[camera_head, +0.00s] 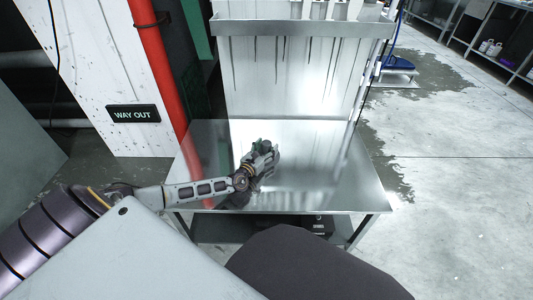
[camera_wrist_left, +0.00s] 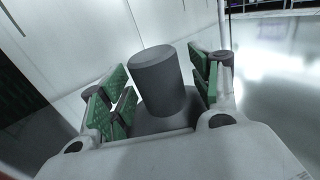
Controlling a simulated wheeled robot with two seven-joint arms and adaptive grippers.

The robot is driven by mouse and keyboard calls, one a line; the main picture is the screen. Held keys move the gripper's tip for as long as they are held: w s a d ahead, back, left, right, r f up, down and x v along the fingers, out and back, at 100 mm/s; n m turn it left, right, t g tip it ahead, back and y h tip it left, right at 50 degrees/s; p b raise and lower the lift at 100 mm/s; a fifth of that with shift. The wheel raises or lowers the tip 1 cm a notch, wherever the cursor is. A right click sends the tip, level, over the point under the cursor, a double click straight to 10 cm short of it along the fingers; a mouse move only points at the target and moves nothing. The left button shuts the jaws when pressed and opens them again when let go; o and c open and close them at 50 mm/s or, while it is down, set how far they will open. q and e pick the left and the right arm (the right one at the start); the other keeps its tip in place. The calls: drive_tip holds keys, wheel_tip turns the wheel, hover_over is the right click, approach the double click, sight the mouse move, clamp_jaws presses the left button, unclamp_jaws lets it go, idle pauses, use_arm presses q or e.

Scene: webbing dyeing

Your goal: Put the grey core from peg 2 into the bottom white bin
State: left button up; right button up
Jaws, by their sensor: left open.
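A dark grey cylinder, the grey core (camera_wrist_left: 158,82), shows in the left wrist view between the green finger pads of my left gripper (camera_wrist_left: 160,92). Gaps show between the pads and the core, and the gripper is open. The core's lower end is partly hidden behind the gripper body, so I cannot tell what it rests on. In the head view my left gripper (camera_head: 266,153) is over the middle of the steel table (camera_head: 325,185), and the core cannot be made out clearly there. No peg or white bin can be identified in either view. My right gripper is not in view.
A raised metal shelf (camera_head: 285,27) with several pale cylinders crosses the back of the table, above a pale panel (camera_head: 290,85) with dark streaks. A red pipe (camera_head: 160,70) stands at the left. The table's right part is clear.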

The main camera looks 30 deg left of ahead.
use_arm(q)
drive_tip(key=c, duration=1)
drive_tip(key=shift+c, duration=1.3)
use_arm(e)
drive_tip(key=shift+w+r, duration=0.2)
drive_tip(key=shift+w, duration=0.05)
use_arm(q)
drive_tip(key=shift+r, duration=0.1)
drive_tip(key=shift+r+p, duration=0.45)
drive_tip(key=shift+r, duration=0.2)
wheel_tip(320, 180, up, 7)
drive_tip(key=p, duration=0.3)
drive_tip(key=shift+r+p, duration=0.15)
drive_tip(key=shift+p, duration=0.15)
drive_tip(key=shift+r, duration=0.65)
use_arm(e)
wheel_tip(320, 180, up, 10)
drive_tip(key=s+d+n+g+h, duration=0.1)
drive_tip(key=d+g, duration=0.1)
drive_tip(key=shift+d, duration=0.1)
